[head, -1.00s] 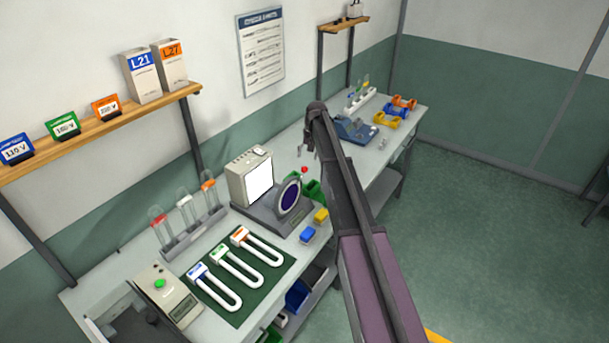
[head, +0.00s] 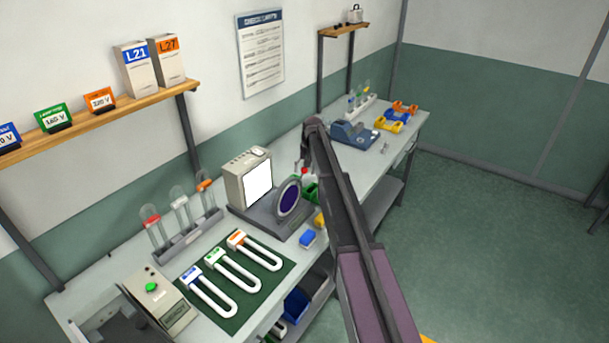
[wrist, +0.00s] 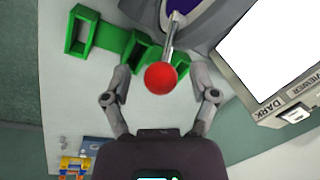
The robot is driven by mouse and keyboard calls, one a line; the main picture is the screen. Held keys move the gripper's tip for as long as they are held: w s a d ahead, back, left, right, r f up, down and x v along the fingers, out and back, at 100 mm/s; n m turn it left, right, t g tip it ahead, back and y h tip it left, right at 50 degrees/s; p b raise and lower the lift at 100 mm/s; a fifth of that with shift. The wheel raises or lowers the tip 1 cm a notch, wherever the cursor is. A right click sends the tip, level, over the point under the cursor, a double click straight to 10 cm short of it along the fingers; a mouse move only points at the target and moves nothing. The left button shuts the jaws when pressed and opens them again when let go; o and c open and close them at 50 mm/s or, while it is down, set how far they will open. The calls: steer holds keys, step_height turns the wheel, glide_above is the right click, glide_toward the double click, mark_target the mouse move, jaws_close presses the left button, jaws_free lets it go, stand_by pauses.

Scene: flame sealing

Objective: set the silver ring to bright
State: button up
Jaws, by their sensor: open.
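The silver ring (head: 283,205) surrounds a dark purple disc on a grey base, in front of a lit white panel in the head view. In the wrist view the ring (wrist: 203,30) is at the top, with a thin metal lever ending in a red ball (wrist: 160,78). The ball also shows small in the head view (head: 304,170). My gripper (wrist: 161,72) is open, with one finger on each side of the ball and gaps visible. In the head view my arm mostly hides the gripper.
A box with a white panel (head: 258,182) stands beside the ring; its side reads DARK and VIEWER in the wrist view. Green bins (wrist: 100,40) lie left of the lever. U-shaped tubes on a green mat (head: 200,317) and a blue block (head: 307,238) are nearby.

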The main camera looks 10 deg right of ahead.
steer(key=shift+f, duration=0.15)
jaws_close()
stand_by(0.4)
steer(key=shift+d, duration=0.1)
